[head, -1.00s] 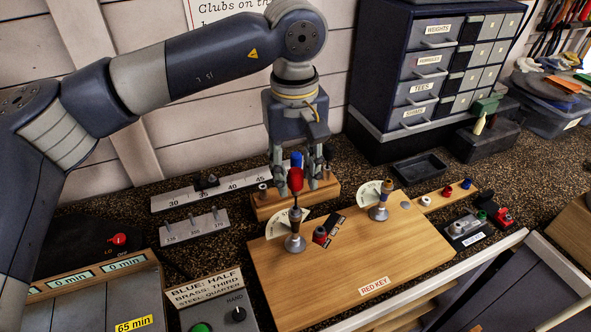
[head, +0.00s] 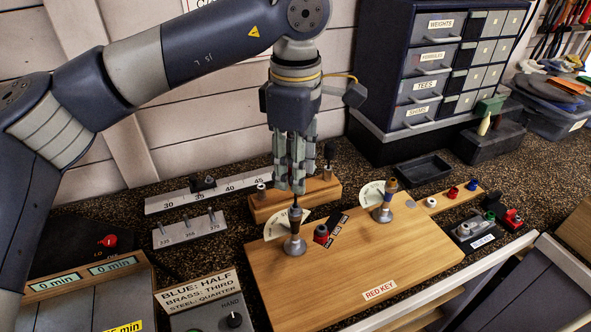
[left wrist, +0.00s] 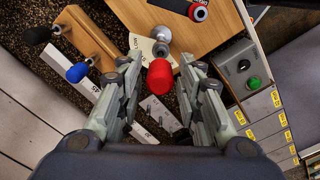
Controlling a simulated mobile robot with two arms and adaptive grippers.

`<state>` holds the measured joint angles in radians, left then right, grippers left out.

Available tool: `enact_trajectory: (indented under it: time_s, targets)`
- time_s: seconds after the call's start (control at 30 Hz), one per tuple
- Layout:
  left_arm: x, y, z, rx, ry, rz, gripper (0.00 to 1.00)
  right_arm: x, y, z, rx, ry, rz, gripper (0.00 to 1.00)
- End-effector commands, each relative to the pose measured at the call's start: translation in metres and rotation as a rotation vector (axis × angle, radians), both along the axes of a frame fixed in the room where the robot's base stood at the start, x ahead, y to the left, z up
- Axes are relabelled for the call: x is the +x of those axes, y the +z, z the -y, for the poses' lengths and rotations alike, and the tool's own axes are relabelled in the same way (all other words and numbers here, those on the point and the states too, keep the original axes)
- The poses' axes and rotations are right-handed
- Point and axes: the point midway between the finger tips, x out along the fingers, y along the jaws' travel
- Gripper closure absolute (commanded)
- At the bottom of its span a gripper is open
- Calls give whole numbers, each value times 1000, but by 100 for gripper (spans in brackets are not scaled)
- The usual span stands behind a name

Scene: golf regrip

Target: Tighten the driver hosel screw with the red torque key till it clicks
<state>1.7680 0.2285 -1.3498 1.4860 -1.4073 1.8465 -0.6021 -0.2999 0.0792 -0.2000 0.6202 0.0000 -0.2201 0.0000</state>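The red torque key shows its red handle between the fingertips in the left wrist view (left wrist: 160,75). In the head view my fingers hide the handle, and a dark shaft (head: 296,208) shows below them. It stands over the grey left hosel post (head: 295,243), beside a white fan-shaped dial (head: 283,223). My left gripper (head: 297,190) points down around the handle. In the wrist view, small gaps show between the handle and both fingers, so the gripper (left wrist: 160,62) looks open. My right gripper is not in view.
A wooden rack (head: 262,206) behind holds a black-handled key (head: 329,152) and a blue-handled key (left wrist: 77,72). A second post with dial (head: 383,208) and a red socket (head: 321,234) stand on the wooden board (head: 350,265).

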Motion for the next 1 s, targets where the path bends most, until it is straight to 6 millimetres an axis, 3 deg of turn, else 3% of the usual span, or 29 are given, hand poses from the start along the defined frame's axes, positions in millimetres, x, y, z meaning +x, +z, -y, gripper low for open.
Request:
enact_trajectory:
  time_s: [0.23,0.53,0.87,1.0]
  targets:
    - [0,-2,0,0,130,0,66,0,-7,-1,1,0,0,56]
    - [0,-1,0,0,485,0,66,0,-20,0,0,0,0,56]
    - [0,0,0,1,547,-1,66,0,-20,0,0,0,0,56]
    - [0,0,0,1,547,-1,98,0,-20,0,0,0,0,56]
